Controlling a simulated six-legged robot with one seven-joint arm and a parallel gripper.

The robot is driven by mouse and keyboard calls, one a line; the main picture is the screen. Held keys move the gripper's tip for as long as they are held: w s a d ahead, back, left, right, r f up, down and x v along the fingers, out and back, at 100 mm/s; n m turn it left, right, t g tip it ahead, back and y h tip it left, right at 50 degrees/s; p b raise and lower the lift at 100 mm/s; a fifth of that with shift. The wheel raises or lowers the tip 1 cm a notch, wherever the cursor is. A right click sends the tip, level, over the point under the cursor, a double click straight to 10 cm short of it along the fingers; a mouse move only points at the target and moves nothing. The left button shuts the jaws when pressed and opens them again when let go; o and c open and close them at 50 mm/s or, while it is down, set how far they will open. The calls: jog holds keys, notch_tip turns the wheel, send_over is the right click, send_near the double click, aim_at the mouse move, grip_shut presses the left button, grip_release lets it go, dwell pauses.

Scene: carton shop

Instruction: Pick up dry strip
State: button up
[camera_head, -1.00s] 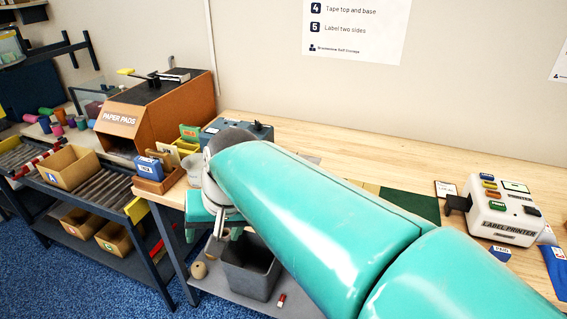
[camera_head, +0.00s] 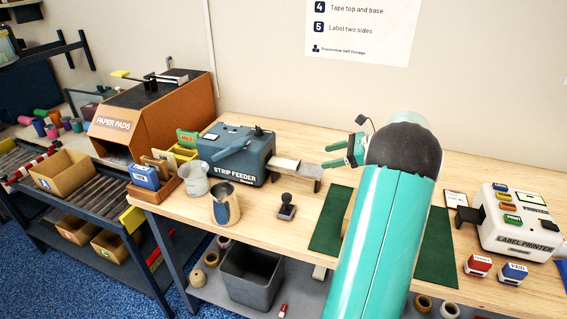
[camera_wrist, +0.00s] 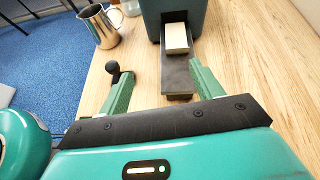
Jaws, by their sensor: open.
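The dry strip seems to be the short pale piece (camera_head: 286,165) at the mouth of the blue-grey strip feeder (camera_head: 238,152). It lies on the feeder's dark outlet chute. In the wrist view the pale strip (camera_wrist: 177,38) sticks out of the feeder (camera_wrist: 163,10) onto the chute (camera_wrist: 178,75); its far end is hidden inside. My gripper (camera_head: 330,155) is open and empty, just right of the chute's end. In the wrist view my gripper (camera_wrist: 160,69) has its green fingers either side of the chute's near end, short of the strip.
A green mat (camera_head: 433,255) lies under my arm. The label printer (camera_head: 518,220) is at right.

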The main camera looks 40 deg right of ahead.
jog(key=s+d+f+m+t, duration=0.1)
jog(key=s+d+f+m, duration=0.1)
jog(key=d, duration=0.2)
send_near(299, 163)
jog(key=shift+f+x, duration=0.25)
jog(key=shift+x, duration=0.9)
jog(key=x, duration=0.5)
jog(key=shift+w+r, duration=0.1)
jog(key=c, duration=1)
